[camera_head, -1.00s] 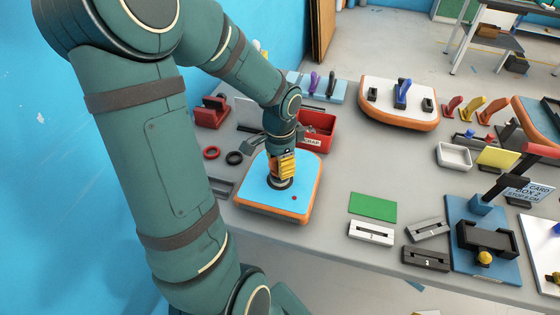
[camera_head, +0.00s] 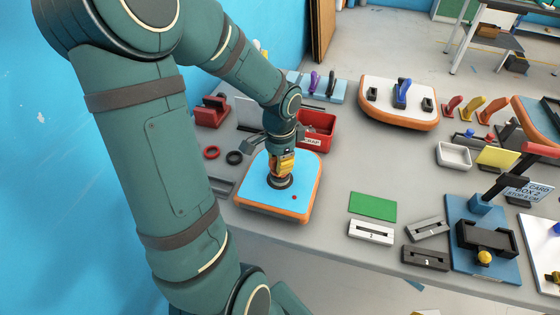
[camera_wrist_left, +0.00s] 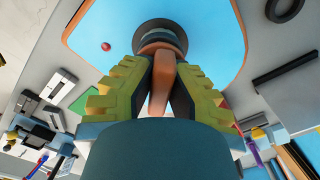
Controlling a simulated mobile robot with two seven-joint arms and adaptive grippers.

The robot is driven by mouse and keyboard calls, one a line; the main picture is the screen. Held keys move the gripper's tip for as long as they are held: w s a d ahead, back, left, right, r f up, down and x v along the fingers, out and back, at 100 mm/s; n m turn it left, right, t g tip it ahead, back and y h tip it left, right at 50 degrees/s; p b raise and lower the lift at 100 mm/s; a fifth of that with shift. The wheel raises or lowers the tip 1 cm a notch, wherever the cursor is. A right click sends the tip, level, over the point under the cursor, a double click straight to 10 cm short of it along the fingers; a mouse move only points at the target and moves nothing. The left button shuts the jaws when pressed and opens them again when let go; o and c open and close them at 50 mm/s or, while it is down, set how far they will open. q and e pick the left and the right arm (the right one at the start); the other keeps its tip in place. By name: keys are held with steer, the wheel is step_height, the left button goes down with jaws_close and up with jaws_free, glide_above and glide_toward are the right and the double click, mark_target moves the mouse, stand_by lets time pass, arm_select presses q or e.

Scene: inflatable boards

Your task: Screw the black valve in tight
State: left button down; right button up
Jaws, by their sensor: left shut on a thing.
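The inflatable board (camera_head: 262,193) has a blue top and orange sides and lies flat on the table. The black valve (camera_head: 279,182) sits near its middle as a dark round collar; it also shows in the left wrist view (camera_wrist_left: 160,30). My left gripper (camera_head: 282,168) points down over the valve. In the left wrist view its yellow fingers (camera_wrist_left: 159,95) are shut on an orange-brown handle (camera_wrist_left: 161,80), which meets an orange ring against the valve. The valve's seat is hidden, so I cannot tell how deep it sits. My right gripper is not in view.
A red bin (camera_head: 318,130) stands just behind the board. A black ring (camera_head: 234,157) and a red ring (camera_head: 211,153) lie left of it. A green sheet (camera_head: 373,207) and a white slotted block (camera_head: 371,232) lie right. A white-topped board (camera_head: 398,103) is farther back.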

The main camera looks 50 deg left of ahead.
arm_select(q)
steer(key=m+p, duration=0.1)
steer(key=m, duration=0.1)
steer(key=shift+m+p, duration=0.3)
steer(key=shift+m, duration=0.4)
steer(key=shift+m+p, duration=1.3)
steer(key=shift+m, duration=0.4)
